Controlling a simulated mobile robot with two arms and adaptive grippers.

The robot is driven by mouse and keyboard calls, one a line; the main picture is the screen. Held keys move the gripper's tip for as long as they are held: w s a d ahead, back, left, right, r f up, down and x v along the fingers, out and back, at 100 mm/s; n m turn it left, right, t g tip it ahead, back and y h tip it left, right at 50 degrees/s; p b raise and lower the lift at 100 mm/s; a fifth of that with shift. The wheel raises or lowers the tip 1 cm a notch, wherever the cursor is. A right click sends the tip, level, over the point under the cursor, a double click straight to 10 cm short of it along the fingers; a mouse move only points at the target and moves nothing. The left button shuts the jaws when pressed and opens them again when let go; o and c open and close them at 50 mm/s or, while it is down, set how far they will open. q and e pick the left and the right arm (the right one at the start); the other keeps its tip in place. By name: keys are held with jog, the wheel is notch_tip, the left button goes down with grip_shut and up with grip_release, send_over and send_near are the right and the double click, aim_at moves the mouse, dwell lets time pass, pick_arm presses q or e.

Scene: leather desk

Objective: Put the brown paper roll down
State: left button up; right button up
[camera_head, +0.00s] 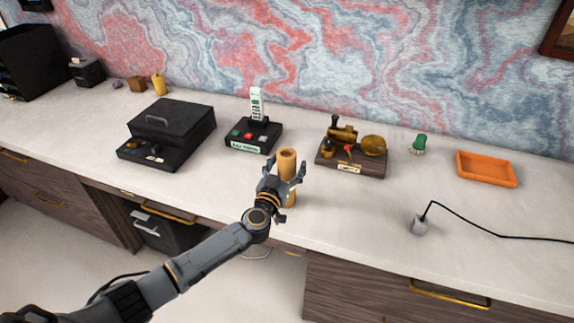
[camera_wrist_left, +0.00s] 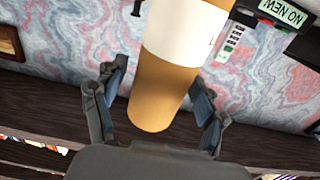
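The brown paper roll (camera_head: 287,160) is upright at the front middle of the desk, with its lower end at the desk surface. Its middle is hidden behind my left gripper (camera_head: 284,174). In the left wrist view, the roll (camera_wrist_left: 162,92) has a wide white band and sits between the two fingers of the left gripper (camera_wrist_left: 158,92). The fingers are spread around it, and a narrow gap shows beside the left-hand finger. The right-hand finger is very close to the roll; contact there is unclear. My right gripper is in neither view.
A phone on its black base (camera_head: 252,136) and a toy train on a wooden stand (camera_head: 352,164) are behind the roll. A black box (camera_head: 172,125) is to the left. The desk's front right is mostly clear.

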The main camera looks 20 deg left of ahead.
pick_arm(q)
jog(key=shift+r, duration=0.2)
jog(key=s+p, duration=0.1)
jog(key=s, duration=1.1)
jog(key=shift+a+p, duration=0.2)
jog(key=shift+p, duration=0.1)
jog(key=s+f+g, duration=0.1)
jog(key=f, duration=0.4)
jog(key=s+a+f+m+h, duration=0.1)
jog(key=f, duration=0.5)
jog(key=s+f+m+g, duration=0.1)
jog(key=f, duration=0.5)
jog(key=shift+s+a+f+g, duration=0.15)
jog(key=shift+s+f+g, duration=0.05)
jog(key=shift+s+g, duration=0.1)
jog(key=s+a+f+g, duration=0.2)
jog(key=s+f+g, duration=0.8)
jog(key=s+f, duration=1.85)
jog(key=s+f+g, duration=0.2)
jog(key=s, duration=0.6)
jog(key=s+f+g+y, duration=0.1)
jog(key=s+f+g, duration=0.1)
jog(key=s, duration=0.6)
jog(key=shift+s+f+y, duration=0.3)
jog(key=shift+s+f, duration=0.05)
jog(key=shift+f, duration=0.3)
